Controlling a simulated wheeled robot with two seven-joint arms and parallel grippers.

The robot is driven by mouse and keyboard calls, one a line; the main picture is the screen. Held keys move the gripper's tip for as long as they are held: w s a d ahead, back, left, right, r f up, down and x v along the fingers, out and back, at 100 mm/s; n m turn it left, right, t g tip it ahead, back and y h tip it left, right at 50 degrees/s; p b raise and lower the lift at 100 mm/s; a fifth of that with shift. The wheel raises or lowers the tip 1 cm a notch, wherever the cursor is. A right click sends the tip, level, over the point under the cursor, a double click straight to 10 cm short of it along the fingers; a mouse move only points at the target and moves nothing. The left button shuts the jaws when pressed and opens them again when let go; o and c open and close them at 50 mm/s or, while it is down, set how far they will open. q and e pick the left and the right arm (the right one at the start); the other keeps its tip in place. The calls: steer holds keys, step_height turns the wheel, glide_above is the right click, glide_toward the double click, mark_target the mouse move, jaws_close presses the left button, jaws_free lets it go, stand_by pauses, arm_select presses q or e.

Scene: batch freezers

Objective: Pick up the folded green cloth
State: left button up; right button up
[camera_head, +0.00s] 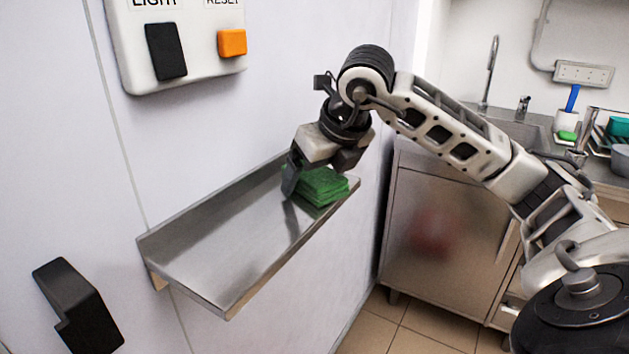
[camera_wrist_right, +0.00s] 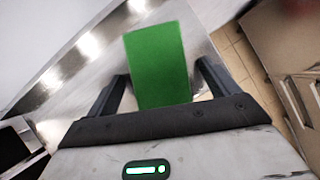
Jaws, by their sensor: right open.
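The folded green cloth (camera_head: 322,187) lies as a small stack near the far right end of a metal wall shelf (camera_head: 215,262). My right gripper (camera_head: 312,182) is at the cloth, coming down from above, and partly hides its back and left side. In the right wrist view the green cloth (camera_wrist_right: 157,62) lies between and ahead of the two fingers of my right gripper (camera_wrist_right: 160,88). The fingers are apart, with a gap visible on each side of the cloth. My left gripper is not in view.
A switch panel with a black switch (camera_head: 166,50) and an orange button (camera_head: 232,43) is on the wall above the shelf. A black handle (camera_head: 78,305) is at the lower left. A steel sink cabinet (camera_head: 446,235) stands at the right. The shelf's near part is bare.

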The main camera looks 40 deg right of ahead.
mark_target(320, 175)
steer(key=shift+f, duration=0.1)
steer(key=c, duration=1.1)
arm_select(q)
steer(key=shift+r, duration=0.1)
arm_select(e)
steer(key=shift+o, duration=0.2)
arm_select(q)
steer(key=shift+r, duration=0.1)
arm_select(e)
steer(key=shift+r+p, duration=0.35)
steer(key=shift+r, duration=0.1)
steer(key=r, duration=0.3)
steer(key=shift+s+r, duration=0.2)
steer(key=shift+r, duration=0.15)
steer(key=v, duration=0.4)
steer(key=s+d+v, duration=0.1)
steer(key=v, duration=0.1)
steer(key=shift+s+f+p, duration=0.1)
steer(key=shift+s+p, duration=0.05)
steer(key=shift+p, duration=0.15)
arm_select(q)
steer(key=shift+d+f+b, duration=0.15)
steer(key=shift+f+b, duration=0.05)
steer(key=shift+b, duration=0.95)
arm_select(e)
steer(key=s+d+r, duration=0.1)
steer(key=s+r, duration=0.3)
steer(key=s, duration=0.5)
